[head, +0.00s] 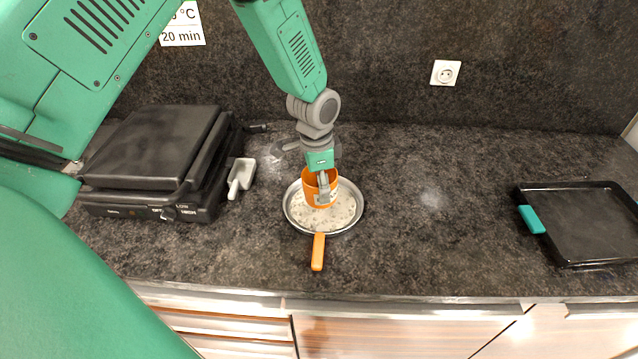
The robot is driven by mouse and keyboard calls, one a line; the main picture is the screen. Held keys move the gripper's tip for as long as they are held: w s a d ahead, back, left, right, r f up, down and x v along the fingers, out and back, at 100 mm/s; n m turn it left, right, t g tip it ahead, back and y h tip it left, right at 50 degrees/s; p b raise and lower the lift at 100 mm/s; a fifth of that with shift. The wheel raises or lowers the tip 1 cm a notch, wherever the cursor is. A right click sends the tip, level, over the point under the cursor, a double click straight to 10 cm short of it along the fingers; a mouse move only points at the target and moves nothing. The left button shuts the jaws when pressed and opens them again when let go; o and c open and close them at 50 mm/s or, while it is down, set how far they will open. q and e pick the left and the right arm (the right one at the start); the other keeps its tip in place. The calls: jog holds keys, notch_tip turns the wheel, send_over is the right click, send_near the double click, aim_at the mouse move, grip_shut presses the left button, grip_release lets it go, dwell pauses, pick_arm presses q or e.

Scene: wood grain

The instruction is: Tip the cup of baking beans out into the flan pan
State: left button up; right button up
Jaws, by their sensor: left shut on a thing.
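The flan pan (352,211) is a round, shallow metal pan on the dark counter, with an orange handle (318,252) pointing to the front. Pale baking beans (325,219) lie spread over its floor. My left gripper (323,196) is over the pan, shut on the orange cup (309,184). The cup is in or just above the pan; I cannot tell whether it touches it. The gripper hides part of the cup, and I cannot see what is inside it. My right gripper is not in view.
A black contact grill (155,150) stands at the left, with a small white scoop-like dish (241,175) beside it. A black tray (585,220) with a teal grip lies at the far right. The counter (440,225) between pan and tray is clear.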

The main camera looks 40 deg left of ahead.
pick_arm(q)
jog(key=shift+w+a+g, duration=0.1)
jog(key=shift+a+g, duration=0.05)
jog(key=shift+g, duration=0.25)
jog(key=shift+d+r, duration=0.15)
jog(key=shift+d, duration=0.1)
jog(key=shift+r, duration=1.9)
jog(key=shift+a, duration=0.1)
